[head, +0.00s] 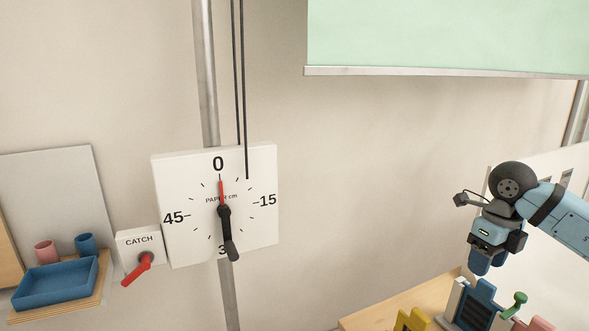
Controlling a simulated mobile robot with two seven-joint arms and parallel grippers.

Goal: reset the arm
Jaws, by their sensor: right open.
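My right arm comes in from the right edge, and its blue and black gripper (487,262) points down above the wooden table at the lower right. It is open, and I see nothing held in it. The gap between its fingers is hard to make out from this angle. It is well away from the white dial board and the catch. My left gripper is not in view.
A white dial board (179,238) has its red pointer at 0 and a black crank (228,232) hanging down. A catch box (132,241) with a red lever (138,269) is beside it. Colourful objects stand on the wooden table (385,308). Open wall lies between.

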